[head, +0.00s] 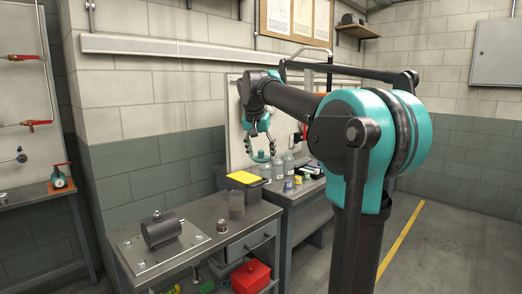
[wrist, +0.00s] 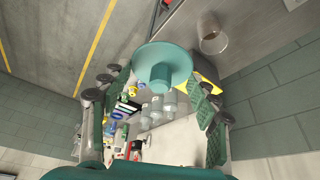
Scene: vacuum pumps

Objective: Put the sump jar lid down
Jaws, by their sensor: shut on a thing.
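My gripper (head: 261,147) is shut on the sump jar lid (head: 259,157), a teal disc, and holds it in the air in the head view. In the wrist view, the lid (wrist: 160,66) shows as a wide teal disc with a round knob towards the camera, between the two green-padded fingers of my gripper (wrist: 163,82). The clear sump jar (head: 237,205) stands open on the grey bench, lower and to the left of the lid in the head view. The jar (wrist: 211,34) is at the upper right in the wrist view, apart from the lid.
A dark pump (head: 161,230) on a plate and a small metal part (head: 223,227) stand on the bench (head: 205,208). A dark bin with a yellow top (head: 243,177) is behind the jar. Several bottles (head: 278,168) crowd the rear bench. Bare bench top surrounds the jar's front.

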